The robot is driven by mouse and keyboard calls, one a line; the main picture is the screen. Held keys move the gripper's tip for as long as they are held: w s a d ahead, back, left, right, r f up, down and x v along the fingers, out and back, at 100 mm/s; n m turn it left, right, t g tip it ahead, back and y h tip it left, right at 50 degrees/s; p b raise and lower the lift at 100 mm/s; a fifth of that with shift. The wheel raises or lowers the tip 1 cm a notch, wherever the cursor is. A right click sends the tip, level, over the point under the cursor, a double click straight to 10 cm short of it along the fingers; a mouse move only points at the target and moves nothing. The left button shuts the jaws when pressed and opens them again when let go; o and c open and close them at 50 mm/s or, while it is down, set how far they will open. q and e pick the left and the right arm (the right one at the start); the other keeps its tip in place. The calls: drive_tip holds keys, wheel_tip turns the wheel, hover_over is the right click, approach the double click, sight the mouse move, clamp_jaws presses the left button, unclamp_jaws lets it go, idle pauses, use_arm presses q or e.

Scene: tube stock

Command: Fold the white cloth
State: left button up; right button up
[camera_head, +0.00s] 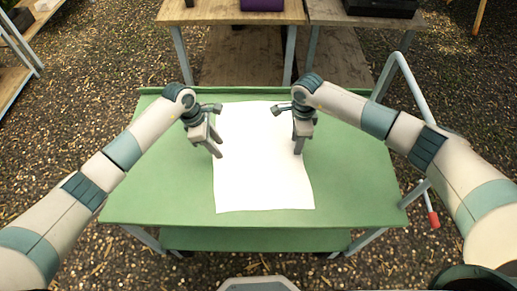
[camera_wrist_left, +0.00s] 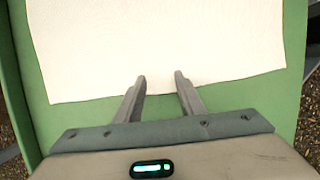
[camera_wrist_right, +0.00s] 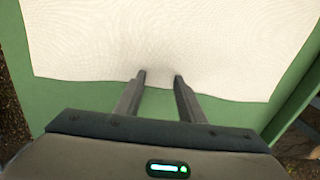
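The white cloth (camera_head: 262,175) lies spread flat in one layer on the green table (camera_head: 360,190). My left gripper (camera_head: 217,152) is over the cloth's left edge, and my right gripper (camera_head: 299,149) is over its right edge. In the left wrist view the fingertips (camera_wrist_left: 160,77) are apart, with the edge of the cloth (camera_wrist_left: 160,40) between them. In the right wrist view the fingertips (camera_wrist_right: 159,76) are also apart at the edge of the cloth (camera_wrist_right: 160,40). Both grippers look empty. Whether the fingertips touch the cloth I cannot tell.
The green tabletop is bare on both sides of the cloth. A bent metal handle (camera_head: 413,90) with a red end (camera_head: 433,219) rises at the table's right side. A wooden shelf unit (camera_head: 240,13) with a purple item (camera_head: 262,4) and a black item (camera_head: 380,7) stands behind.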

use_arm(q)
drive_tip(key=shift+f, duration=0.2)
use_arm(e)
drive_tip(key=shift+f, duration=0.2)
use_arm(q)
clamp_jaws()
use_arm(e)
clamp_jaws()
use_arm(q)
drive_tip(key=shift+r, duration=0.25)
use_arm(e)
drive_tip(key=shift+r, duration=0.25)
